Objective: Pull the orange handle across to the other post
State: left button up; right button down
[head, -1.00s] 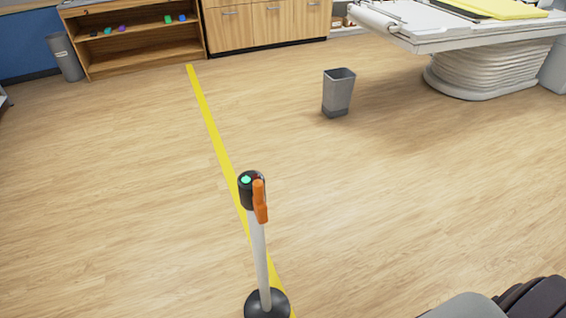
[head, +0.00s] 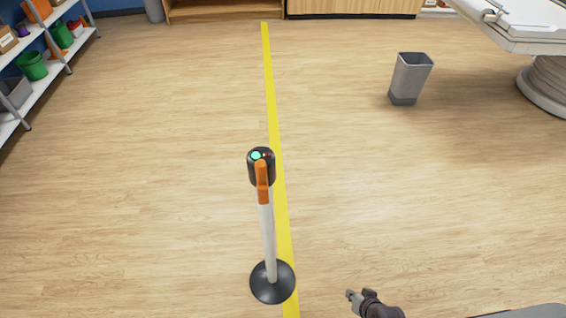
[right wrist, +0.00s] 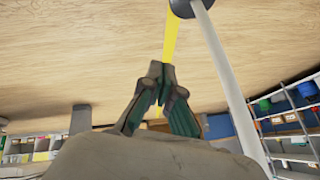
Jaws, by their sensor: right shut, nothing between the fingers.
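The orange handle (head: 262,182) hangs on the front of the black head of a white post (head: 268,235). The head has a green spot on top, and the post stands upright on a round black base (head: 273,283). My right gripper (head: 350,296) is at the lower edge of the head view, to the right of the post's base and apart from it. In the right wrist view its fingers (right wrist: 160,75) are together and empty, with the white post (right wrist: 228,80) to their right. The other post and my left gripper are not in view.
A yellow line (head: 273,110) runs along the floor past the post. A grey bin (head: 410,78) stands at the right, with a white table (head: 520,25) beyond it. Shelves with containers (head: 45,60) line the left. The floor around the post is clear.

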aim_at(262, 182)
jog(key=w+a+r+m+t+y, duration=0.2)
jog(key=w+r, duration=0.6)
jog(key=r, duration=0.2)
jog(key=w+a+r+m+t+y, duration=0.2)
jog(key=w+r+t, duration=0.1)
jog(key=w+r, duration=0.55)
jog(key=s+a+r+m+t+y, duration=0.1)
jog(key=a+r+y, duration=0.35)
jog(key=r, duration=0.85)
jog(key=s+a+r+m+y, duration=0.1)
jog(key=a+r+y, duration=0.3)
jog(key=r, duration=0.9)
jog(key=w+a+r+h+p, duration=0.1)
jog(key=w+a+h+p, duration=0.15)
jog(key=w+a, duration=0.5)
jog(key=shift+y, duration=0.5)
jog(key=s+a+p, duration=0.1)
jog(key=s, duration=0.1)
jog(key=s+a+p, duration=0.1)
jog(key=s, duration=0.1)
jog(key=shift+a+f, duration=0.1)
jog(key=shift+a, duration=0.1)
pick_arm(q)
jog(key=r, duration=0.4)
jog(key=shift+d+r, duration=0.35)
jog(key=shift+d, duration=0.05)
pick_arm(e)
jog(key=shift+w+f, duration=0.1)
jog(key=shift+w, duration=0.05)
